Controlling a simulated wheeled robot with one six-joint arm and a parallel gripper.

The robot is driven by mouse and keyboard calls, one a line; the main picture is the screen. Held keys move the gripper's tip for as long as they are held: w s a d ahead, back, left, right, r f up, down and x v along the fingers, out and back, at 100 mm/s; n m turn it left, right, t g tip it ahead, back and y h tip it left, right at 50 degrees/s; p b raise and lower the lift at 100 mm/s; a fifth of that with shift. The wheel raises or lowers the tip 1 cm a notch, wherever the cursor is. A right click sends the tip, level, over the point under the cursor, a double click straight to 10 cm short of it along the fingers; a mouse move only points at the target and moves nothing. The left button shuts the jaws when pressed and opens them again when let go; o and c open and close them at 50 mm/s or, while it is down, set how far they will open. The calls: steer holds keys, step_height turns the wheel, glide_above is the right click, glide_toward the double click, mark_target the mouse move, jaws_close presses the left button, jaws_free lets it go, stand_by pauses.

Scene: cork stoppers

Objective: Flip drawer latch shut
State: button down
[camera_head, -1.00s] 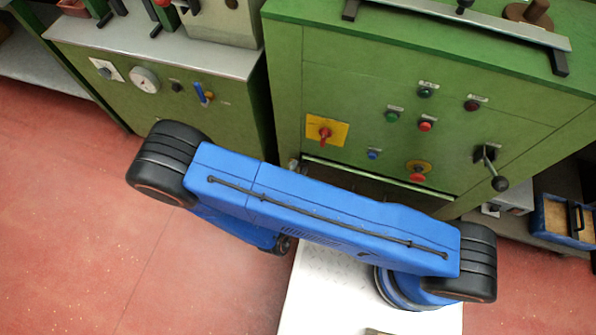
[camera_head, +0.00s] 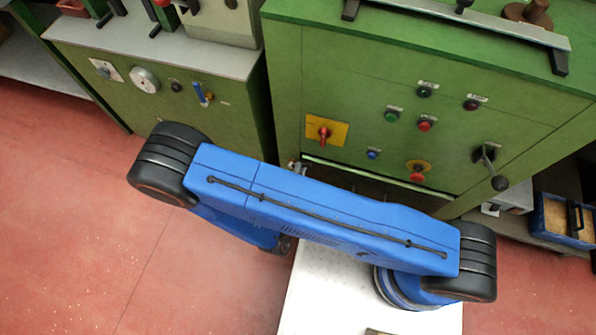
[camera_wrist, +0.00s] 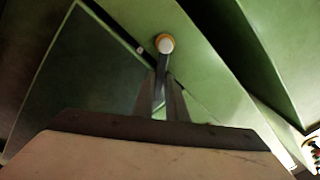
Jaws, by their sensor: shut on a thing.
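The drawer latch (camera_wrist: 165,44) shows in the wrist view as a round pivot with an orange-brown rim and pale centre on a green panel. Its thin grey lever (camera_wrist: 161,70) runs down from the pivot to between my fingertips. My gripper (camera_wrist: 168,98) is shut on that lever, below the pivot in the picture. The lower end of the lever is hidden by the fingers. A dark green panel (camera_wrist: 85,75) with a pale edge line lies left of the latch; I cannot tell for sure if it is the drawer front. In the head view my arm hides the gripper.
A green control cabinet (camera_head: 370,75) with knobs and buttons stands behind my arm. A lower green bench (camera_head: 230,118) with a gauge stands to its left. A blue box (camera_head: 556,216) lies at the right. Open red floor (camera_head: 80,210) spreads at the left.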

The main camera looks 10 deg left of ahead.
steer(key=shift+d+f+m, duration=0.15)
steer(key=shift+f+m, duration=0.4)
steer(key=shift+m, duration=0.65)
steer(key=shift+d+f+m, duration=0.2)
steer(key=shift+f+m, duration=0.3)
steer(key=shift+m, duration=0.7)
steer(key=shift+d+f+m, duration=0.15)
steer(key=shift+f+m, duration=0.4)
steer(key=shift+m, duration=0.65)
steer(key=c, duration=1.8)
jaws_free()
steer(key=shift+o, duration=0.2)
steer(key=shift+s, duration=0.1)
steer(key=s+a, duration=0.1)
steer(key=s, duration=1.6)
steer(key=shift+s+a, duration=0.15)
steer(key=shift+a, duration=0.05)
